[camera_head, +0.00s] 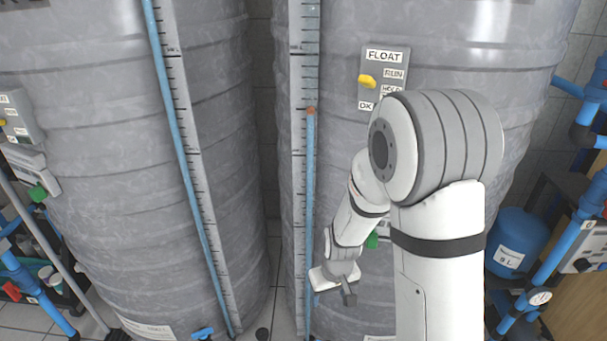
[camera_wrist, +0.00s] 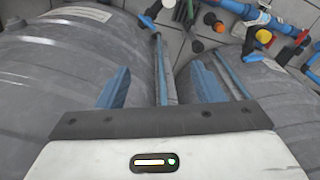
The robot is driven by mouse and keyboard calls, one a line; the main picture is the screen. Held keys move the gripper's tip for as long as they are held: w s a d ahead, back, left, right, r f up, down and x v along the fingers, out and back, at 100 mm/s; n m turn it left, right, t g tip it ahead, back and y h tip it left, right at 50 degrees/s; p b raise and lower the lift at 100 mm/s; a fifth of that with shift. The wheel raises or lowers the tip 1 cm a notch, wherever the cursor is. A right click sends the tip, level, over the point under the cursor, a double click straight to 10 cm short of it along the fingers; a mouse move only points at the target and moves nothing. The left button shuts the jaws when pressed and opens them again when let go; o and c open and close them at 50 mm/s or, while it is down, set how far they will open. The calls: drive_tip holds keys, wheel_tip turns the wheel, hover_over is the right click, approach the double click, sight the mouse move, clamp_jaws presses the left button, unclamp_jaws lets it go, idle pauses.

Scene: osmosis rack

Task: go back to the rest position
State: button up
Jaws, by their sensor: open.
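My gripper (camera_head: 336,286) shows at the end of my white arm in the head view, low in front of the right grey tank (camera_head: 450,60). Its fingers are small and partly hidden there. In the wrist view, two blue fingers stand wide apart, and my gripper (camera_wrist: 158,88) has nothing between them. Behind the fingers lie the curved grey tank sides and the gap between the tanks.
The left grey tank (camera_head: 110,120) stands beside the right one. A FLOAT panel (camera_head: 384,77) with a yellow knob is on the right tank, partly behind my arm. A blue vessel (camera_head: 515,243) and blue pipes stand at the right. Tiled floor (camera_wrist: 190,45) shows between the tanks.

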drive_tip(key=s+d+r+m+p, duration=0.1)
drive_tip(key=s+r+p, duration=0.3)
drive_tip(key=r, duration=0.8)
drive_tip(key=s+d+r+m+t+p, duration=0.1)
drive_tip(key=s+d+r+p, duration=0.3)
drive_tip(key=r, duration=0.8)
drive_tip(key=s+d+r+m+p, duration=0.1)
drive_tip(key=s+d+r+p, duration=0.2)
drive_tip(key=r, duration=0.9)
drive_tip(key=s+p, duration=0.2)
drive_tip(key=s, duration=0.1)
drive_tip(key=shift+s+d+m+t+h, duration=0.15)
drive_tip(key=shift+d+m+t+h, duration=0.15)
drive_tip(key=shift+m+t, duration=0.1)
drive_tip(key=shift+r, duration=0.1)
